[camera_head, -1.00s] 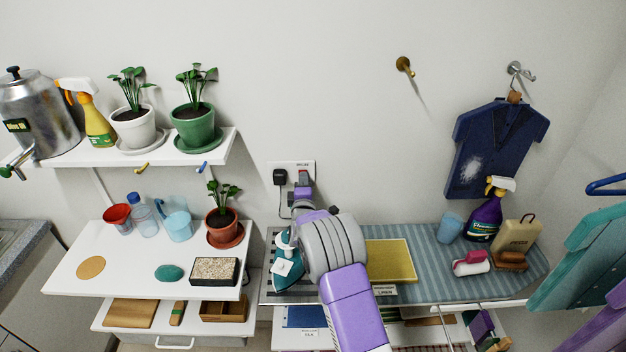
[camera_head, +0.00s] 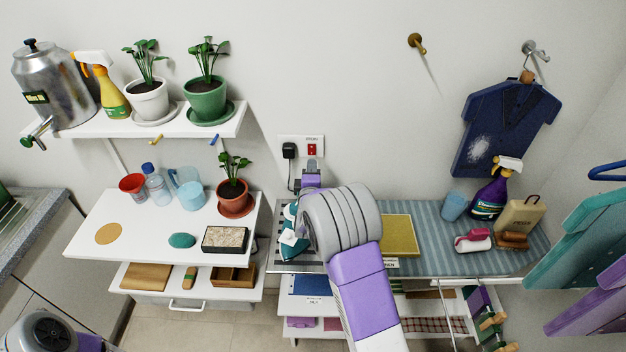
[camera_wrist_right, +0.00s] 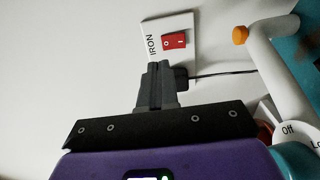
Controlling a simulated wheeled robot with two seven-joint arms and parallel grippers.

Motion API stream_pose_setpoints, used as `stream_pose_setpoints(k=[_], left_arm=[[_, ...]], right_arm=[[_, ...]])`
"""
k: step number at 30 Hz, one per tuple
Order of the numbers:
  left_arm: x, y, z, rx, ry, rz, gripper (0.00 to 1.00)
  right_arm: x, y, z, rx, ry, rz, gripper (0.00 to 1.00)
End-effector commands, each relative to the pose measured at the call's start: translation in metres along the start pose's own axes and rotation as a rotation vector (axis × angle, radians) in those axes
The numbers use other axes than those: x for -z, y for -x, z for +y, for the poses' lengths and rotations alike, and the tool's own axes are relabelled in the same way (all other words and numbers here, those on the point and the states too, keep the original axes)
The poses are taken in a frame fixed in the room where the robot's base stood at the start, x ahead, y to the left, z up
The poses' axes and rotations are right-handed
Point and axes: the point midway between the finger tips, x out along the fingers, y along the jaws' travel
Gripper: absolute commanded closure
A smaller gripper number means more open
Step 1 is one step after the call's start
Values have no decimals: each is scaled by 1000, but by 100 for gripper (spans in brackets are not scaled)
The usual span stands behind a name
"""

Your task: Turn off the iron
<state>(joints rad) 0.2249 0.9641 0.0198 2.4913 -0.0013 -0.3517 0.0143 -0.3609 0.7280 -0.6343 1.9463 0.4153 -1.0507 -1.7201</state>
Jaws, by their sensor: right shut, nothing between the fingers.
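The iron (camera_head: 289,236), teal and white, stands on the left end of the striped ironing surface, partly hidden by my right arm. In the right wrist view its white handle (camera_wrist_right: 278,72), orange button and a dial marked "Off" show at the right. A red rocker switch (camera_head: 312,149) sits on a white wall plate; the plate reads "IRON" beside the switch (camera_wrist_right: 173,41) in the wrist view. I cannot tell which way it is pressed. My right gripper (camera_head: 311,164) is shut and empty, just below the switch, apparently apart from it (camera_wrist_right: 158,78). My left gripper is out of view.
A black plug (camera_head: 289,150) with a cord sits in the plate left of the switch. A potted plant (camera_head: 234,185) stands left of the iron on a white table.

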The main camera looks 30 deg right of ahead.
Motion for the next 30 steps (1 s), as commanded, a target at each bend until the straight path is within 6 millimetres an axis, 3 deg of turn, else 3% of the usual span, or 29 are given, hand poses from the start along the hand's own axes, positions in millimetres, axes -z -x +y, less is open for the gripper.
stream_pose_setpoints(k=[6,12,30], left_arm=[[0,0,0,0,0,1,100],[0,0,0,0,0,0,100],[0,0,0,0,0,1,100]], right_arm=[[0,38,4,2,0,1,100],[0,55,5,2,0,0,100],[0,58,5,2,1,0,100]])
